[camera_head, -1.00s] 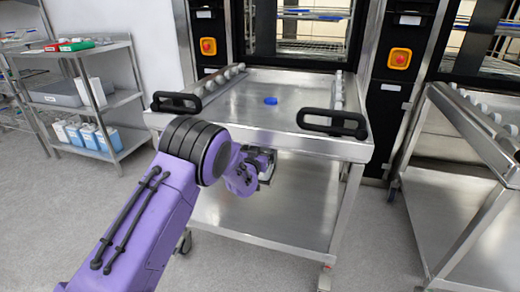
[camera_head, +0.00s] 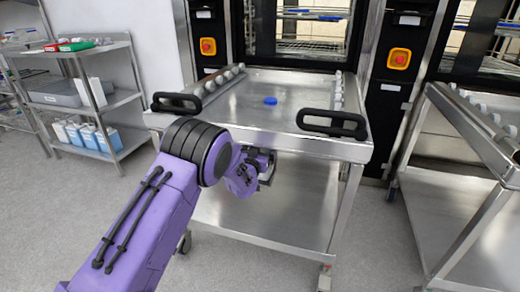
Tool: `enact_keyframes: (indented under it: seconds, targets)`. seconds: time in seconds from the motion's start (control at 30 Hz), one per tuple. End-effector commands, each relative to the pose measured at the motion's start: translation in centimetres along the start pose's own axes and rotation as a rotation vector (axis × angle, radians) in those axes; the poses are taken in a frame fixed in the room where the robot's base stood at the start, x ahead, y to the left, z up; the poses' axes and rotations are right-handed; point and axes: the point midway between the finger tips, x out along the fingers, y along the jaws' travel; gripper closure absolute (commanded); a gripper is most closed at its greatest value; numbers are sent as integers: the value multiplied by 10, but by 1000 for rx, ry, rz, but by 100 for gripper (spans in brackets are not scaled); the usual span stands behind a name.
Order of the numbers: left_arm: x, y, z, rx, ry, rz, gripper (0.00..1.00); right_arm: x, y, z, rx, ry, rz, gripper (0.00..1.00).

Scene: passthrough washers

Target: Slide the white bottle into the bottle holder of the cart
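The steel cart (camera_head: 235,115) stands in front of me, with two black handles on its near edge and a small round blue thing (camera_head: 270,100) on its top. My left gripper (camera_head: 268,168) is at the cart's front, just below the near edge of the top. It is small and partly covered by my own purple wrist, so I cannot tell whether it is open or holds anything. I cannot make out the white bottle or the bottle holder near the gripper; my arm hides part of the cart's front left. My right gripper is out of view.
A steel shelf rack (camera_head: 118,98) with blue and white containers (camera_head: 88,137) stands at the left. A second cart (camera_head: 455,175) stands at the right. Glass-doored washers stand behind. The cart's lower shelf (camera_head: 285,215) looks empty where visible.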

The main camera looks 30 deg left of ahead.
Motion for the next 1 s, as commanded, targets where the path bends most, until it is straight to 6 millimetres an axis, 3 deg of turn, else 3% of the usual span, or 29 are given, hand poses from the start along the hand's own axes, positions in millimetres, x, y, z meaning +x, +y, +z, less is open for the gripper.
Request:
enact_keyframes:
  seconds: [1.0]
  targets:
    - [0,0,13,0,1,0,38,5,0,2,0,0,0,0]
